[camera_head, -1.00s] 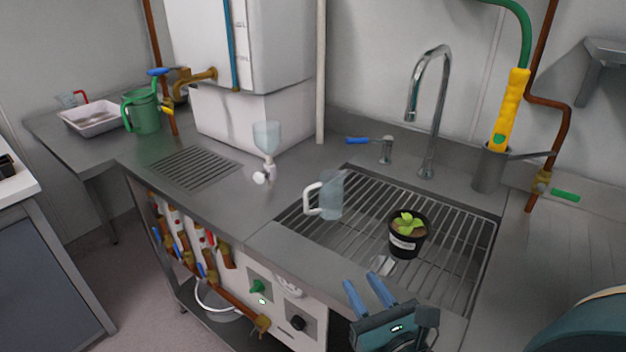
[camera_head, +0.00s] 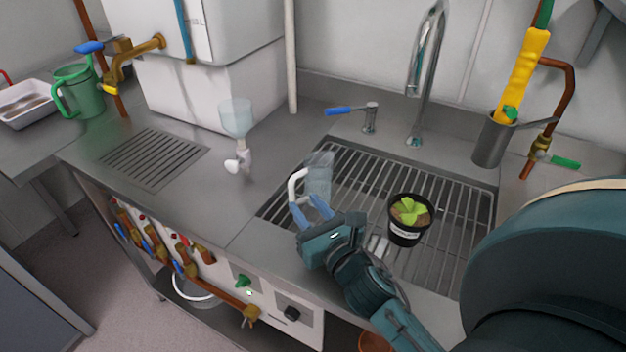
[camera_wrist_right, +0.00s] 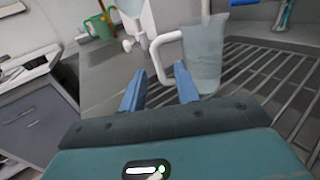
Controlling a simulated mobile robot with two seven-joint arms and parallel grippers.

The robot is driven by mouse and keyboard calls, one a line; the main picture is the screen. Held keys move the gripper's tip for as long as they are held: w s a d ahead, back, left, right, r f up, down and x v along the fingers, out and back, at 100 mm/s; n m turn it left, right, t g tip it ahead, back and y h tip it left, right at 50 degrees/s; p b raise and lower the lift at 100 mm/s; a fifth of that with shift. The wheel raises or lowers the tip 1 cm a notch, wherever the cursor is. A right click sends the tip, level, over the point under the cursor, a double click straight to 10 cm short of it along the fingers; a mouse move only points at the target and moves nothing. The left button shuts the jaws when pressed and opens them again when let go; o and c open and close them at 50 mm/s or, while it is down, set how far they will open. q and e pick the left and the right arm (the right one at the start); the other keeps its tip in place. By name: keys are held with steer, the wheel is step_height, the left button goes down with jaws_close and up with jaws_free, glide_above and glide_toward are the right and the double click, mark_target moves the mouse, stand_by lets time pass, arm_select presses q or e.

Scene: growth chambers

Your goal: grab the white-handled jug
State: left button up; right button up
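The white-handled jug (camera_head: 319,176) is a clear, bluish cup standing on the sink's grate, with its white handle on the left side. It also shows in the right wrist view (camera_wrist_right: 204,58), with the handle toward the fingers. My right gripper (camera_head: 309,205) is just in front of the jug, close to the lower handle. In the right wrist view its blue fingers (camera_wrist_right: 160,88) are apart with nothing between them, and the handle's lower end is just beyond them. My left gripper is not in view.
A potted seedling (camera_head: 408,220) stands on the grate (camera_head: 455,215) right of my right gripper. A funnel-topped dispenser (camera_head: 236,130) stands left of the jug. A tap (camera_head: 420,90) rises behind the sink. A green watering can (camera_head: 80,92) is far left.

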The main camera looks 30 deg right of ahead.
mark_target(293, 188)
steer(key=shift+w, duration=0.65)
steer(key=w, duration=0.2)
steer(key=w+r+p, duration=0.1)
steer(key=w, duration=0.1)
steer(key=shift+w+a, duration=0.1)
steer(key=shift+w, duration=0.15)
steer(key=shift+w+f, duration=0.15)
steer(key=shift+w, duration=0.2)
jaws_close()
